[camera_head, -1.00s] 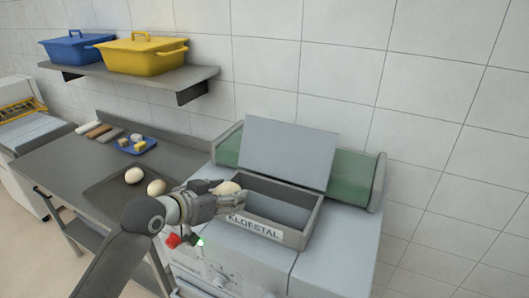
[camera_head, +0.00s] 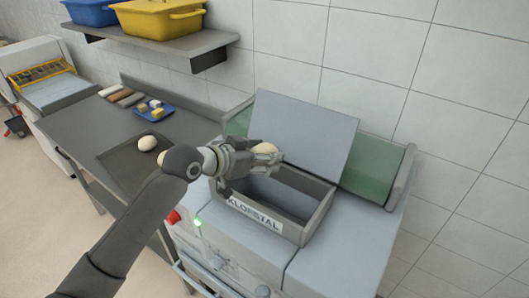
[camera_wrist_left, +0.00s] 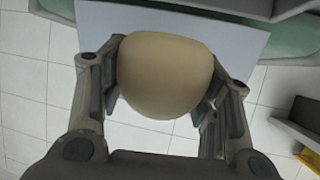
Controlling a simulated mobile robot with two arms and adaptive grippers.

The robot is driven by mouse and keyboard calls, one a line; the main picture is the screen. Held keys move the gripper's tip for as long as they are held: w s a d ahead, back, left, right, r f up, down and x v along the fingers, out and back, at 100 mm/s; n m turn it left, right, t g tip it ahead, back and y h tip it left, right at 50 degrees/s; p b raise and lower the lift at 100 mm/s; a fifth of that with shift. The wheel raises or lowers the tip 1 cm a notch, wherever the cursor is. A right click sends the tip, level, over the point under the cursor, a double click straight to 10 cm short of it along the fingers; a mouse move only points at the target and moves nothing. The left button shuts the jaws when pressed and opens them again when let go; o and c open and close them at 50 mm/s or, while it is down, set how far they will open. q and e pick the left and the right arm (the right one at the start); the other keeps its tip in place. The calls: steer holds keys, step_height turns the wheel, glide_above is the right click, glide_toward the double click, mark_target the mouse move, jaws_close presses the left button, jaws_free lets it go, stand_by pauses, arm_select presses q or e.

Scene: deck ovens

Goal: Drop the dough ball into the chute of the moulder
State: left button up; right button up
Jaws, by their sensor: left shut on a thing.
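My left gripper (camera_head: 260,160) is shut on a pale dough ball (camera_head: 265,149), held at the left rear part of the moulder's open chute (camera_head: 285,205). In the left wrist view the dough ball (camera_wrist_left: 165,76) sits between both fingers. The chute is a grey rectangular box labelled KLOFSTAL on top of the moulder (camera_head: 335,240), with a grey raised lid plate (camera_head: 300,130) behind it. The part of the chute behind the gripper is hidden. My right gripper does not show.
A wall shelf (camera_head: 160,44) holds a yellow crate (camera_head: 165,18) and a blue crate (camera_head: 92,10).

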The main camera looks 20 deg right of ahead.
mark_target(264, 164)
arm_select(q)
steer(key=f+b, duration=0.1)
steer(key=f, duration=0.2)
steer(key=shift+w+d+f+b, duration=0.15)
steer(key=shift+d+b, duration=0.25)
steer(key=shift+a, duration=0.1)
steer(key=o, duration=0.7)
steer(key=shift+c, duration=0.2)
steer(key=o, duration=0.5)
steer(key=shift+a, duration=0.15)
steer(key=shift+s+a+r, duration=0.2)
steer(key=shift+a+r, duration=0.05)
steer(key=v, duration=1.1)
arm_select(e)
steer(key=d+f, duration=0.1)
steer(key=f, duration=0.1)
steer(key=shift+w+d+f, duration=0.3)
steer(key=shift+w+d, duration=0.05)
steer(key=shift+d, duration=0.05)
